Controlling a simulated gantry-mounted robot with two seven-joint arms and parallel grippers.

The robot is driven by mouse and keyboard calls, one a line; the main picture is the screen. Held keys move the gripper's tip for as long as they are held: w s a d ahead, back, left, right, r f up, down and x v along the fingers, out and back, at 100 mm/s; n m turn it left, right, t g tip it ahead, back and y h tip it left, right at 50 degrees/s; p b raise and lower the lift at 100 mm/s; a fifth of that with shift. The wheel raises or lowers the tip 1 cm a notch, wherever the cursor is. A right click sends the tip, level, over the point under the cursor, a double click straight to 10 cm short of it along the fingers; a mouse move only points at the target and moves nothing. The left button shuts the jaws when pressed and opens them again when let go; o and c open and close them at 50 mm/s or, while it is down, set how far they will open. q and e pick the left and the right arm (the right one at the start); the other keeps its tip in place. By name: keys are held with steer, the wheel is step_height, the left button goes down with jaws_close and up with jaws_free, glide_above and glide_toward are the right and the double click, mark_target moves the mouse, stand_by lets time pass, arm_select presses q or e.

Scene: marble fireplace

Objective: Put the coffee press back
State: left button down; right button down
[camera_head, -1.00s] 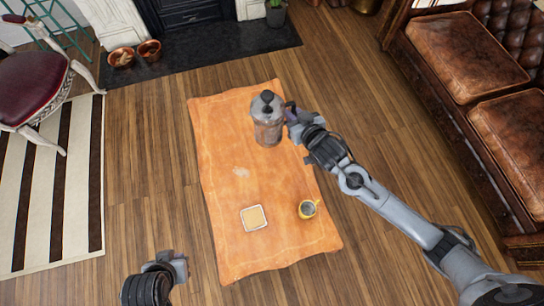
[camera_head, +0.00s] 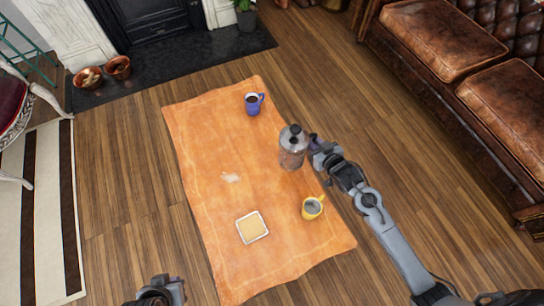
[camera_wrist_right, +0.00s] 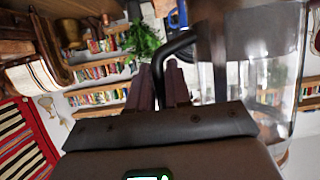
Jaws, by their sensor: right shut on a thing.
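The coffee press (camera_head: 292,150), a clear glass jug with a grey lid and dark knob, appears upright over the right side of the orange cloth (camera_head: 205,150). My right gripper (camera_head: 318,147) is shut on its handle from the right. In the right wrist view the dark handle (camera_wrist_right: 182,42) meets the gripper fingers (camera_wrist_right: 167,85), with the clear glass (camera_wrist_right: 262,60) beside them. Whether the press base touches the cloth cannot be told. My left gripper (camera_head: 172,287) is at the bottom edge, apart from everything; its jaws are unclear.
A purple mug (camera_head: 253,106) stands at the cloth's far end. A yellow mug (camera_head: 312,209) stands nearer than the press, close to the right edge. A square white-rimmed dish (camera_head: 252,228) lies to its left.

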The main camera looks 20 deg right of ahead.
steer(key=shift+w+a+f+b, duration=1.3)
steer(key=shift+f+b, duration=0.1)
steer(key=shift+f, duration=0.35)
steer(key=shift+w+a+f+b, duration=1.3)
steer(key=shift+w+f+b, duration=0.1)
steer(key=shift+f, duration=0.35)
steer(key=shift+w+a+f+b, duration=1.3)
steer(key=shift+f+b, duration=0.1)
steer(key=shift+f, duration=0.35)
steer(key=shift+r, duration=0.1)
steer(key=c, duration=1.5)
jaws_free()
steer(key=shift+f, duration=0.35)
steer(key=o, duration=0.4)
steer(key=shift+o, duration=0.2)
